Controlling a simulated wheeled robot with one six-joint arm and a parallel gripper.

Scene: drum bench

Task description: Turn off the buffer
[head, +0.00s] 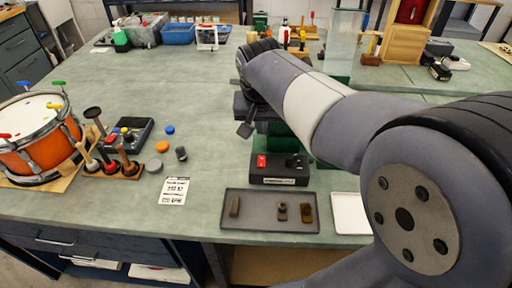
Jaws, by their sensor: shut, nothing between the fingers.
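A black control box (278,180) stands on the bench at the middle. It has a red switch (262,161) at its left and a dark knob (293,162) at its right. A green machine body (302,146) shows partly behind the box, likely the buffer; my arm hides most of it. My gripper (246,130) points down above and behind the box's left side, shut and empty, apart from the switch. I cannot tell whether the buffer is running.
A dark tray (232,226) with several small blocks lies in front of the box. A printed card (174,191), an orange drum (38,142) and a tool rack (120,172) are to the left. A clear screen (343,40) stands behind.

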